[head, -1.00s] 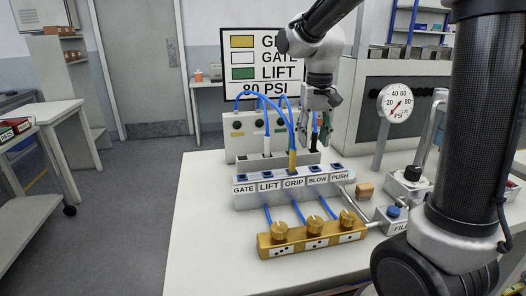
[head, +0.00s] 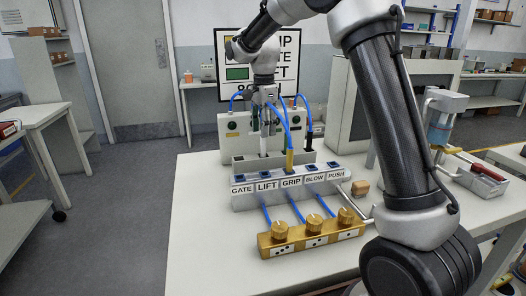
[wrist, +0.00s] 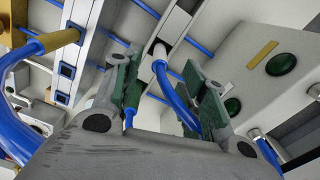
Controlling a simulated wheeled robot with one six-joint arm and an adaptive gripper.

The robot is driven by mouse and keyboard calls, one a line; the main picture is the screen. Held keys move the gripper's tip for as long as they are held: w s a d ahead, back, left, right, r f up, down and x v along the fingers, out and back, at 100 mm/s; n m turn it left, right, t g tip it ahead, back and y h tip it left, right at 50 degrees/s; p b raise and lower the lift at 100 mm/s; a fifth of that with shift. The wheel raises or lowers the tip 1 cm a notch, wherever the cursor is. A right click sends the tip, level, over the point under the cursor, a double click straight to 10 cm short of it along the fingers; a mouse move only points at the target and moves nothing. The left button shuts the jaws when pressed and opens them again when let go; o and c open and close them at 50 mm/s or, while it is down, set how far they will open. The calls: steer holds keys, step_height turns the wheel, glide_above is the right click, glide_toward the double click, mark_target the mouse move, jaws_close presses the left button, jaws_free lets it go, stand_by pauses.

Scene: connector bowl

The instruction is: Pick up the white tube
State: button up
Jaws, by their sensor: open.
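The white tube, a white plug on a blue hose, stands upright in the grey rack behind the labelled block. It shows in the head view (head: 263,144) and in the wrist view (wrist: 159,52). My gripper (head: 265,126) is above it, pointing down. In the wrist view my gripper (wrist: 163,88) is open, and the white plug and its hose appear in the gap between the two green-padded fingers. I cannot tell whether a finger touches it. A gold plug (head: 289,160) stands in the GRIP socket of the labelled block (head: 250,201), also seen in the wrist view (wrist: 52,41).
A black plug (head: 309,142) stands in the rack to the right. A green plug (wrist: 130,117) is partly hidden by the left finger in the wrist view. Blue hoses arch close around my gripper. A gold valve block (head: 310,236) lies in front. The left table edge is clear.

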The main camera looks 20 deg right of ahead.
mark_target(263, 141)
step_height(263, 141, down, 4)
steer(key=shift+s+a+f, duration=0.1)
steer(key=shift+a, duration=0.05)
jaws_close()
stand_by(0.3)
